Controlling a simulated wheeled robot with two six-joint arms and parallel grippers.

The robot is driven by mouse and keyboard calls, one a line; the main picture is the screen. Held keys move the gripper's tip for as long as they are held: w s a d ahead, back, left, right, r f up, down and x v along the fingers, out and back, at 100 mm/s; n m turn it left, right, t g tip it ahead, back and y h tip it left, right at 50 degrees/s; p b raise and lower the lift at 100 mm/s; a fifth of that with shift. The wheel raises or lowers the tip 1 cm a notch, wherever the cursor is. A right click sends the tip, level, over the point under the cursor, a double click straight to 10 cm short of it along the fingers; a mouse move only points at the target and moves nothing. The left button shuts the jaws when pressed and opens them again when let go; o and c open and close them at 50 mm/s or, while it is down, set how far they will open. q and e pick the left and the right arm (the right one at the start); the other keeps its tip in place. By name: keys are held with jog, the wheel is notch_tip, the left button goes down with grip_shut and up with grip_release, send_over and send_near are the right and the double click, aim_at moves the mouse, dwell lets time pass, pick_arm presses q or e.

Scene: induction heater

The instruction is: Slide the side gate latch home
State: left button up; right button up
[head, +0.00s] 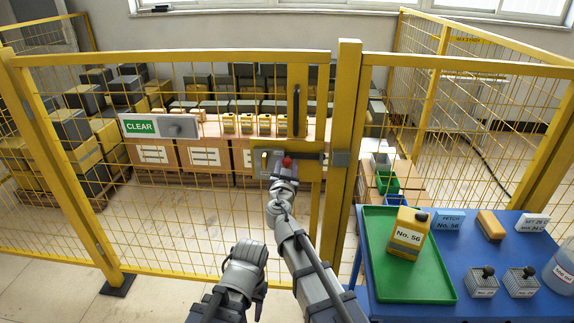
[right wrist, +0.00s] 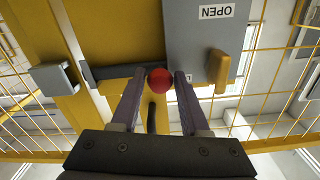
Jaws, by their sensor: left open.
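The side gate latch is on the yellow mesh gate. Its dark bolt (head: 308,156) points right at a grey keeper (head: 340,158) on the post, with a small gap between them. The bolt (right wrist: 112,72) and keeper (right wrist: 52,79) also show in the right wrist view, with the gap still visible. A red knob (head: 287,161) sits on the bolt. My right gripper (head: 286,172) is at the knob; in the right wrist view its fingers (right wrist: 160,84) close on both sides of the red knob (right wrist: 159,78). My left gripper (head: 257,288) is open, low before the gate.
A grey plate marked OPEN (right wrist: 210,40) with a yellow tab (right wrist: 218,68) is beside the knob. A CLEAR sign (head: 140,126) hangs on the mesh. A blue table (head: 475,290) with a green tray (head: 385,280) and yellow container (head: 408,232) stands at right. A black handle (head: 296,110) is above the latch.

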grip_shut()
dwell(1.0)
